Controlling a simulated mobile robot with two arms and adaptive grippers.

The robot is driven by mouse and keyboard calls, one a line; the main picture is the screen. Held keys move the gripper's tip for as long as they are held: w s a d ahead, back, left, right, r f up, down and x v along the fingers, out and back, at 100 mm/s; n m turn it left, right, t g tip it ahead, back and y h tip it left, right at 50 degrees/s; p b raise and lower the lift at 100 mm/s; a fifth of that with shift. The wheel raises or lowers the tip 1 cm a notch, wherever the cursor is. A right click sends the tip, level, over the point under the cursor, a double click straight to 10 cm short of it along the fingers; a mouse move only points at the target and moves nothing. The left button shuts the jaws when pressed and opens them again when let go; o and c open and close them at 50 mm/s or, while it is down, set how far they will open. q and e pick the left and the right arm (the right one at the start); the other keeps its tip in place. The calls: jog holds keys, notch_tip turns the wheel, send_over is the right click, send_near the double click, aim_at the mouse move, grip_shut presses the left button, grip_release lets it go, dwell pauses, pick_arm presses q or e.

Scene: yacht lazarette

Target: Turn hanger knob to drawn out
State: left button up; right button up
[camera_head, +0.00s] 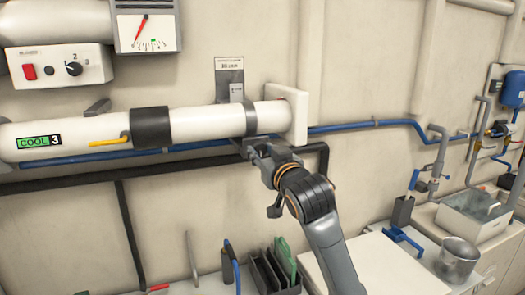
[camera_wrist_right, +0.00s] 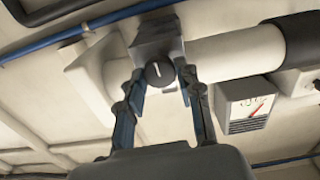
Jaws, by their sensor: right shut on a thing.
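The hanger knob (camera_wrist_right: 159,74) is a round black knob with a white pointer line, seen in the right wrist view. It sits on the underside of the grey pipe hanger (camera_wrist_right: 157,38), which clasps the white pipe (camera_head: 200,119). In the head view the hanger band (camera_head: 250,119) shows near the pipe's right end, and the knob is hidden by my right gripper (camera_head: 256,150). My right gripper is shut on the knob, one finger on either side; it also shows in the right wrist view (camera_wrist_right: 161,88). My left gripper is not in view.
Blue pipes (camera_head: 365,124) and a black pipe (camera_head: 75,183) run along the wall close to the gripper. A control box (camera_head: 60,67) and a gauge (camera_head: 148,27) hang upper left. A steel pot (camera_head: 457,260) and a sink (camera_head: 474,221) stand at right.

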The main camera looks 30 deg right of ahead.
jog(key=shift+f, duration=0.35)
jog(key=o, duration=1.2)
jog(key=shift+c, duration=0.2)
jog(key=shift+r, duration=0.2)
jog(key=shift+s, duration=0.15)
jog(key=v, duration=0.7)
jog(key=shift+s+m, duration=0.15)
jog(key=shift+m, duration=0.15)
